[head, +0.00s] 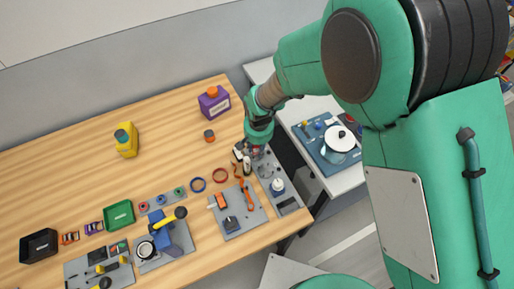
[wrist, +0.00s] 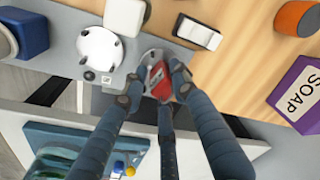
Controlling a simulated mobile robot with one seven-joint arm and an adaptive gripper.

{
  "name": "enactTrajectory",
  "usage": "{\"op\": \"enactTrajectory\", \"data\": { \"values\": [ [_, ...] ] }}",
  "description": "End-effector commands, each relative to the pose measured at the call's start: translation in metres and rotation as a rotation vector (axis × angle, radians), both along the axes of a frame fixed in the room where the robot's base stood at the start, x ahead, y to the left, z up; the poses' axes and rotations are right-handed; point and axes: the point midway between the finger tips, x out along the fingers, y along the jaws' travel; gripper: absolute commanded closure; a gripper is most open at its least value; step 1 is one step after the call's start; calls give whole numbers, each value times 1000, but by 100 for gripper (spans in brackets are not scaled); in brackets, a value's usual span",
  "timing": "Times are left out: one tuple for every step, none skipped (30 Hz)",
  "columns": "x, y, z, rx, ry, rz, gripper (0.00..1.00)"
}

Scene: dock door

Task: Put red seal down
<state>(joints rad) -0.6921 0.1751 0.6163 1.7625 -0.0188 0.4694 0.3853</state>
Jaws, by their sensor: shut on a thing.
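My gripper (wrist: 158,86) is closed around the red seal (wrist: 157,78), with a fingertip on either side of it in the wrist view. A light grey round spot on the grey board (wrist: 172,50) shows just behind the seal. I cannot tell whether the seal touches the board. In the head view my gripper (head: 248,152) is low over the far end of the grey board (head: 262,178) at the wooden table's right end, and the seal is too small and covered to make out clearly.
A white round part (wrist: 100,48) and a white block (wrist: 198,33) are close to my fingers. A purple soap box (head: 214,102) and an orange-topped can (head: 209,135) stand on the wooden table. A side table (head: 335,175) with a blue tray and white pot is to the right.

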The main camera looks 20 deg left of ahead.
Motion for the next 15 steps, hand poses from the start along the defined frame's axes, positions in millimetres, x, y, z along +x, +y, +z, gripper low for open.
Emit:
{"op": "enactTrajectory", "data": {
  "values": [
    [0,0,-1,0,0,0,90],
    [0,0,-2,0,0,0,90],
    [0,0,-3,0,1,0,90],
    [0,0,-3,0,0,0,68],
    [0,0,-3,0,0,0,62],
    [0,0,-3,0,0,0,54],
    [0,0,-3,0,0,0,54],
    [0,0,-3,0,0,0,54],
    [0,0,-3,0,0,0,54],
    [0,0,-3,0,0,0,54],
    [0,0,-2,0,0,0,54],
    [0,0,-2,0,0,0,54],
    [0,0,-2,0,0,0,54],
    [0,0,-2,0,0,0,54],
    [0,0,-2,0,0,0,54]
  ]
}}
